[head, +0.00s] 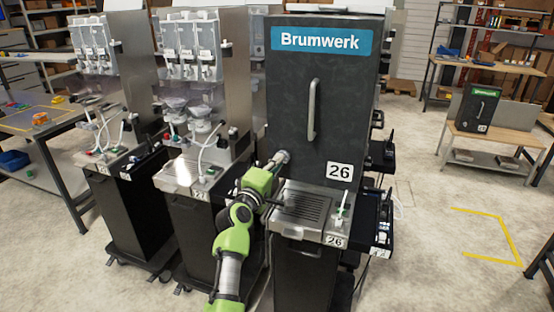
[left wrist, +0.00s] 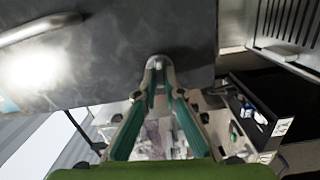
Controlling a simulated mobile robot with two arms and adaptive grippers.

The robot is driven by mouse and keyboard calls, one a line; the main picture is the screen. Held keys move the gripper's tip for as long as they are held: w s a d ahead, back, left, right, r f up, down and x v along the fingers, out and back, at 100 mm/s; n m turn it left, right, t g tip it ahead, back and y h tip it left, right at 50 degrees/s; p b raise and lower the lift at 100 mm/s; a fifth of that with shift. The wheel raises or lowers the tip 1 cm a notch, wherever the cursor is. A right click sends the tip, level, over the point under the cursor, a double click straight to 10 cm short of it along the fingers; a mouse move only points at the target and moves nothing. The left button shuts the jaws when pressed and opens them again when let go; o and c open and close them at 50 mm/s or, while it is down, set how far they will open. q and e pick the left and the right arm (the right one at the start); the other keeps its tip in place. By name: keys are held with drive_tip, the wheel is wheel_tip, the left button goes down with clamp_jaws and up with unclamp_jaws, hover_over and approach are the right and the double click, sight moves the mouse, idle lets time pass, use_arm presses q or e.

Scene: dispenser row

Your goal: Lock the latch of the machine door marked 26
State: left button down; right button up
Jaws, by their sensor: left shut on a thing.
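The machine door marked 26 (head: 345,120) is a dark, closed panel with a vertical handle (head: 312,110), a blue Brumwerk sign and a white 26 label (head: 340,172). Its latch (head: 283,156) is a small metallic knob at the door's lower left edge. My left gripper (head: 277,162) reaches it from below and left. In the left wrist view the fingers of my left gripper (left wrist: 158,70) come together on the latch knob (left wrist: 157,61) at the door's edge. The fingers cover part of the latch, so I cannot tell its turn. My right gripper is out of view.
Below the door is a metal drip tray (head: 308,205) with a small green-marked switch beside it. Similar dispensers stand close on the left, one with a 27 label (head: 200,195). Open floor (head: 430,240) lies to the right.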

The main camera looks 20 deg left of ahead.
use_arm(q)
drive_tip(key=shift+n, duration=0.6)
drive_tip(key=shift+f+p, duration=0.1)
drive_tip(key=shift+p, duration=0.2)
drive_tip(key=c, duration=2.1)
unclamp_jaws()
drive_tip(key=shift+c, duration=0.2)
